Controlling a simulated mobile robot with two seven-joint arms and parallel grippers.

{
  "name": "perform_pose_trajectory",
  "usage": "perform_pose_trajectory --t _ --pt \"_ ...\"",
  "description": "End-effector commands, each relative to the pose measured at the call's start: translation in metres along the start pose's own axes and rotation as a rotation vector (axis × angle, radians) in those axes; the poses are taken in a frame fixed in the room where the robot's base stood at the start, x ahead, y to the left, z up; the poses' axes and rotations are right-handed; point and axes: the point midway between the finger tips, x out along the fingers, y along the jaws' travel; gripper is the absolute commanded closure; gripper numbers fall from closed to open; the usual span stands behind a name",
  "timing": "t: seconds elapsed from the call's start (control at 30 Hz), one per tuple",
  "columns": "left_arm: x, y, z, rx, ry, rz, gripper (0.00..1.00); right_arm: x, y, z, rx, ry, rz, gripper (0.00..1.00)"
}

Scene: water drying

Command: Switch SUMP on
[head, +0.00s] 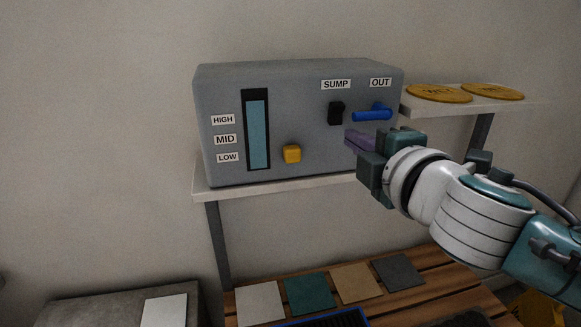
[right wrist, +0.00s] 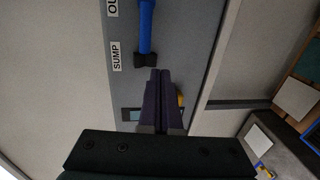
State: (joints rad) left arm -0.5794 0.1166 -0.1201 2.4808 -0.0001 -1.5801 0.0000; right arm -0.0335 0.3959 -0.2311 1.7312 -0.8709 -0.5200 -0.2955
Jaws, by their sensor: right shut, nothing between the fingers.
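The grey control box (head: 300,80) stands on a wall shelf. Its black SUMP switch (head: 336,113) sits under the SUMP label (head: 336,84); I cannot tell clearly which way it is set. My right gripper (head: 350,137) is shut and empty, its purple fingers pointing at the box face just below and right of the switch. In the right wrist view the closed fingertips (right wrist: 159,74) are close to the black switch (right wrist: 146,60); whether they touch is unclear. My left gripper is not in view.
A blue OUT lever (head: 372,115) lies sideways just right of the switch. A yellow button (head: 292,154) and a level gauge (head: 257,130) are to the left. Two yellow discs (head: 440,93) lie on the right shelf. Several coloured squares lie on the slatted bench (head: 410,303) below.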

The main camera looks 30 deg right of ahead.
Motion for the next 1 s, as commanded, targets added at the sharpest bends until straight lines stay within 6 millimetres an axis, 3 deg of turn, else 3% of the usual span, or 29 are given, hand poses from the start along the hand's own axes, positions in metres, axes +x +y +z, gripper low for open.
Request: perform_pose_trajectory --t 0.1,0.4,0.6,1.0 --pt "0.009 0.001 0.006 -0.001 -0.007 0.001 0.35 -0.028 -0.015 -0.001 0.002 0.002 -0.008 1.00" --pt "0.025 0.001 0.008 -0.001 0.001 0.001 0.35 -0.079 -0.033 -0.001 0.001 0.001 -0.006 1.00" --pt "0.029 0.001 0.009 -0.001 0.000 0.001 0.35 -0.092 -0.035 -0.001 0.000 0.000 -0.004 1.00" --pt "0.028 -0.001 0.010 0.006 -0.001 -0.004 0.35 -0.093 -0.034 -0.001 0.000 0.000 -0.004 1.00"
